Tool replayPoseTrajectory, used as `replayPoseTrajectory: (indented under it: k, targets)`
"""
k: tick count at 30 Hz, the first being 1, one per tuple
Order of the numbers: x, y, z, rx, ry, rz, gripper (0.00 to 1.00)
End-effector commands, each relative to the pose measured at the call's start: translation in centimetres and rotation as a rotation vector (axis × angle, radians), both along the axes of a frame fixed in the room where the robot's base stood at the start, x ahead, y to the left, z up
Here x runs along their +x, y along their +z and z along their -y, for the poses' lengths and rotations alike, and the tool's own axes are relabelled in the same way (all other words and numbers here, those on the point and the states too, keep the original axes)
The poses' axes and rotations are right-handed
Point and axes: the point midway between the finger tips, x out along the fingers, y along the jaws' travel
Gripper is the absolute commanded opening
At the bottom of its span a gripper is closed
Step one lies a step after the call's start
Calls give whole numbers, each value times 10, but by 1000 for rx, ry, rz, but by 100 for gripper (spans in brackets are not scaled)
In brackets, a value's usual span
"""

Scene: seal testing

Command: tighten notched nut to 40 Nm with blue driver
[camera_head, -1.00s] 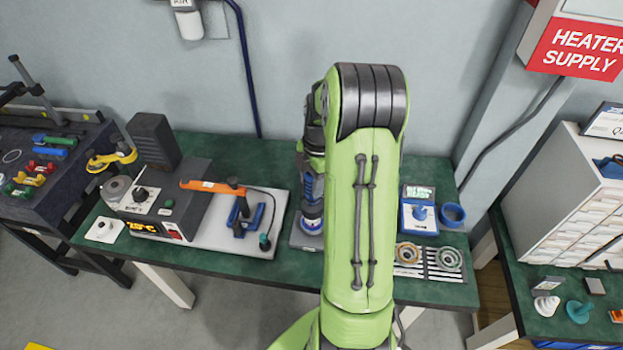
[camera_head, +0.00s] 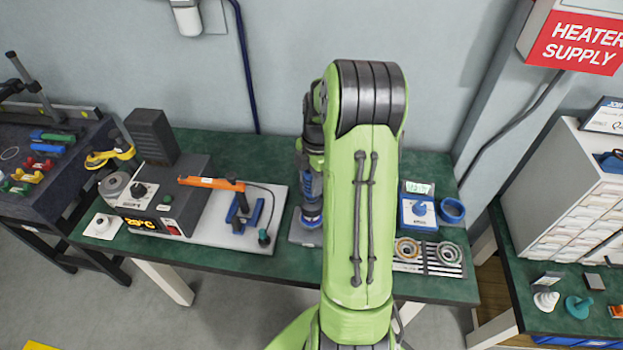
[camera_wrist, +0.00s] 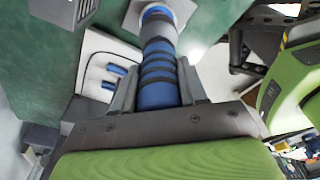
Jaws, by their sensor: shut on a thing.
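The blue driver (camera_wrist: 158,92) with dark bands is between the two fingers of my gripper (camera_wrist: 157,78), which is shut on its body. The driver also shows in the head view (camera_head: 311,190), upright beside my green arm. Its far end with a blue collar (camera_wrist: 157,13) is over a grey plate (camera_head: 300,234) on the green bench. The notched nut is not visible; the driver's end and my arm cover that spot. I cannot tell whether the driver is seated on it.
An orange-handled tool (camera_head: 211,183) on a blue stand and a heater unit with a lit display (camera_head: 152,223) stand to the left. A blue-white instrument (camera_head: 417,212), a blue ring cup (camera_head: 452,210) and a striped rack with rings (camera_head: 430,268) are to the right.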

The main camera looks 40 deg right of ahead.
Motion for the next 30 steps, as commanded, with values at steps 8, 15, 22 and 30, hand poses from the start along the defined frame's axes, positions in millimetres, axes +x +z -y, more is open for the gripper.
replayPoseTrajectory:
  k: [8, 15, 22, 30]
  targets:
    - [0, -4, 0, 0, 1, 1, 0]
    - [0, -7, 0, 0, 1, 1, 0]
    - [0, -10, 0, 0, 0, 1, 0]
    - [0, -14, 0, 0, 0, 1, 0]
